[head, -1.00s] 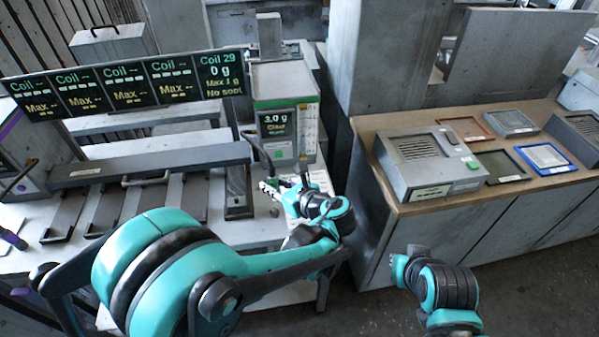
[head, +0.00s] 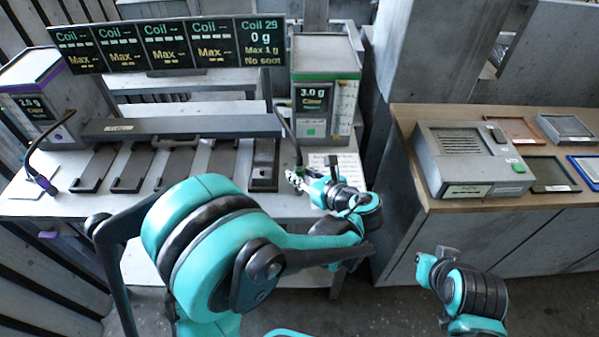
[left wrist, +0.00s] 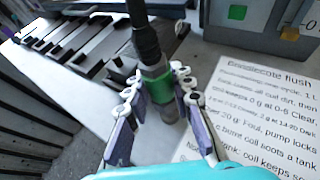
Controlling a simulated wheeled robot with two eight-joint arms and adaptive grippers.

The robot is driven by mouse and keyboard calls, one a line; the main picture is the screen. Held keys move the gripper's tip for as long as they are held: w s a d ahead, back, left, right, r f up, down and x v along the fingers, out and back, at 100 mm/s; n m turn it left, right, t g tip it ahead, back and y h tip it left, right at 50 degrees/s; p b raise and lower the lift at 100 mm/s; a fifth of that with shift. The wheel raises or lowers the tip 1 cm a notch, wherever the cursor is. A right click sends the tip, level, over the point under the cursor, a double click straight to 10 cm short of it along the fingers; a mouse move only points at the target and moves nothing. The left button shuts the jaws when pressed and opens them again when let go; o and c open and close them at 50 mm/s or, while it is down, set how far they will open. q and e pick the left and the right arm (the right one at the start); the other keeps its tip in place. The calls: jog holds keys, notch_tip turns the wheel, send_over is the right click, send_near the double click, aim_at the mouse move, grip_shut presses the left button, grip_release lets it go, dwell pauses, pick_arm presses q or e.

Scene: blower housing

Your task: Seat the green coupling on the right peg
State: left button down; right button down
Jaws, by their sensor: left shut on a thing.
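The green coupling (left wrist: 180,100) is a grey fitting with a green band on the end of a black hose. My left gripper (left wrist: 160,95) is shut around it in the left wrist view, above the pale bench. In the head view my left gripper (head: 298,178) is small, in front of the green-striped unit (head: 325,88), and its fingers largely hide the coupling. I cannot make out the right peg with certainty. My right gripper (head: 428,266) is at the lower right, away from the bench; its finger opening is unclear.
A purple-striped unit (head: 42,95) with a hose and purple coupling (head: 46,186) is on the left. Dark slotted trays (head: 135,168) line the bench (head: 215,205). A printed sheet (left wrist: 262,110) lies beside the gripper. A grey box (head: 468,158) stands on the right counter.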

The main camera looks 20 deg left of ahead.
pick_arm(q)
jog(key=shift+f+b, duration=1.25)
jog(key=shift+f, duration=0.15)
jog(key=c, duration=1.2)
grip_release()
jog(key=v, duration=0.7)
jog(key=shift+s+d+r, duration=0.2)
